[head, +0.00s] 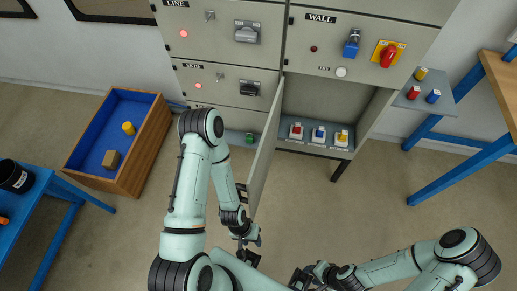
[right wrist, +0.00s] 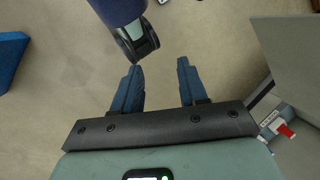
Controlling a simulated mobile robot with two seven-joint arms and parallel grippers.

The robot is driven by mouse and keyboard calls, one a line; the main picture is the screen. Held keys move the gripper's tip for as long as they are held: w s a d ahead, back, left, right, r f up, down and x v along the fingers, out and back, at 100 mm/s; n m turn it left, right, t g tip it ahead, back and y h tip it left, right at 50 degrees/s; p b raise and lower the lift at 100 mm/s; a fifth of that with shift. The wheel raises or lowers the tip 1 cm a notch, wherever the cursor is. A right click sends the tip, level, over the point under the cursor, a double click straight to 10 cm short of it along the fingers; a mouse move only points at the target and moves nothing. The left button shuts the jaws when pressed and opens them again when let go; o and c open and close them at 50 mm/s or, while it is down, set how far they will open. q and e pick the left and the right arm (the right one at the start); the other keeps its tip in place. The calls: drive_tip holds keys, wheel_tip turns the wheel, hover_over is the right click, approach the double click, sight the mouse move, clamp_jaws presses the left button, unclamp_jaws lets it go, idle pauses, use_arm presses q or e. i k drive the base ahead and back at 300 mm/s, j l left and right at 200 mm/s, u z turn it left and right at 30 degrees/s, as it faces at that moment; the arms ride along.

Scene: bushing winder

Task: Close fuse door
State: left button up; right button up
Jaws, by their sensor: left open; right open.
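The fuse door (head: 266,155) is a grey panel standing open in the head view, swung out from the left edge of the fuse compartment (head: 318,103). Inside the compartment are a red fuse (head: 296,131), a blue fuse (head: 318,133) and a yellow fuse (head: 342,136). My left gripper (head: 252,246) is open, just below the door's free end; I cannot tell whether it touches the door. My right gripper (head: 302,279) is open and empty at the bottom of the head view, apart from the door. Its spread fingers show in the right wrist view (right wrist: 160,88).
A side shelf (head: 429,92) with red, blue and yellow fuses sticks out right of the compartment. A blue-lined wooden box (head: 88,138) stands at left, and a wooden table (head: 505,85) with blue legs at right. The floor before the compartment is clear.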

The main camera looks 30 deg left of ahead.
sight(254, 185)
drive_tip(key=j+z, duration=0.4)
drive_tip(key=j, duration=1.25)
drive_tip(key=k+j+z, duration=0.1)
drive_tip(key=j, duration=0.3)
drive_tip(key=k+j+z, duration=0.15)
drive_tip(key=j, duration=0.25)
drive_tip(key=k+j+z, duration=0.1)
drive_tip(key=k+j, duration=0.2)
drive_tip(key=j, duration=0.1)
